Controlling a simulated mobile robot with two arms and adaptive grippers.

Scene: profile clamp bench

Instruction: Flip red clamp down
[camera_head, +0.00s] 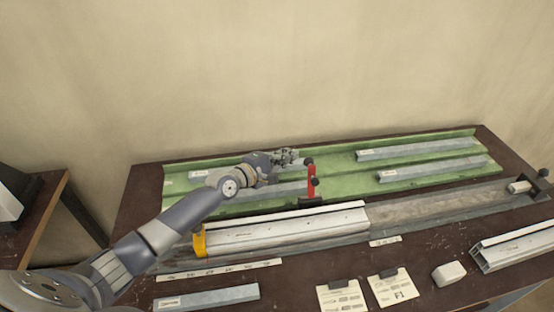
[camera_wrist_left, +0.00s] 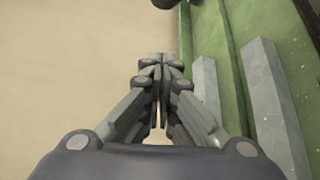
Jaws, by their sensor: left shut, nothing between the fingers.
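The red clamp (camera_head: 310,181) stands upright at the back edge of the long grey profile (camera_head: 290,229), near the middle of the bench. Its dark base sits behind the profile. My left gripper (camera_head: 294,155) is just behind and left of the clamp's top, over the green tray; in the head view I cannot tell whether they touch. In the left wrist view the fingers (camera_wrist_left: 159,62) are together with nothing between them. A dark rounded part at the top edge of that view is too cropped to identify. My right gripper is in neither view.
The green tray (camera_head: 345,185) holds several grey bars along the wall. A yellow clamp (camera_head: 199,241) stands at the profile's left end. Paper cards (camera_head: 341,296), a white block (camera_head: 449,273) and an aluminium profile (camera_head: 515,248) lie at the front. My left arm crosses the bench's left side.

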